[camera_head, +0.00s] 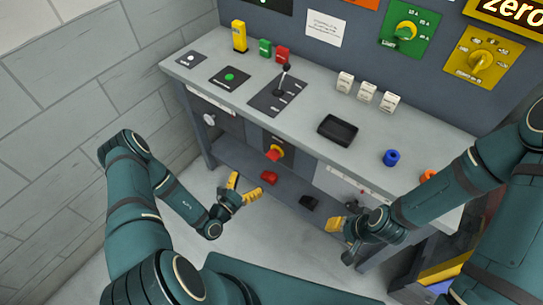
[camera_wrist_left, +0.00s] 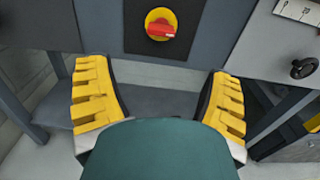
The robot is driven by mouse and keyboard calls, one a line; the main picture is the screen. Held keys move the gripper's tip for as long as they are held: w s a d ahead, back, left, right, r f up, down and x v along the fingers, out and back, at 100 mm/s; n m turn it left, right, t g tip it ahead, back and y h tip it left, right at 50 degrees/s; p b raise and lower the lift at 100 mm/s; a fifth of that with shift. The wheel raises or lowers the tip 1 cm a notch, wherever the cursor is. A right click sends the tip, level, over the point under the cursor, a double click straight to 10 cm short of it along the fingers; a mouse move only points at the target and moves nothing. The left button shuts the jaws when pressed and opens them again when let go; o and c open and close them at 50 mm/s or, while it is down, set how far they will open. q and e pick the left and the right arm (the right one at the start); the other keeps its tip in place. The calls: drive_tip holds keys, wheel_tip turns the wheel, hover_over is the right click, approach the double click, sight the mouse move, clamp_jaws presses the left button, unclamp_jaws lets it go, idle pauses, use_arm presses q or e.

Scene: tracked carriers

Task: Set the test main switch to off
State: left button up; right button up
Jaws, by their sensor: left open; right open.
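A red rotary switch with a yellow round plate (camera_head: 275,153) sits on a dark panel on the front of the bench, below the worktop. It also shows in the left wrist view (camera_wrist_left: 160,25) at the top middle, its red handle lying nearly level in that picture. Its label is too small to read. My left gripper (camera_head: 243,187) is open and empty, in front of and below the switch, apart from it. In the left wrist view its yellow fingers (camera_wrist_left: 158,75) are wide apart. My right gripper (camera_head: 338,232) is open at the bench's front right; its fingers are partly hidden.
On the worktop (camera_head: 315,115) stand a lever (camera_head: 284,80), a black tray (camera_head: 338,130), white blocks (camera_head: 367,92) and a blue cylinder (camera_head: 391,157). Rotary dials (camera_head: 406,31) are on the back panel. A brick wall is at left.

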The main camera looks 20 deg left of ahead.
sight(271, 157)
use_arm(q)
drive_tip(key=b+x, duration=0.1)
drive_tip(key=x, duration=1.2)
drive_tip(key=shift+w, duration=0.1)
drive_tip(key=c, duration=1.2)
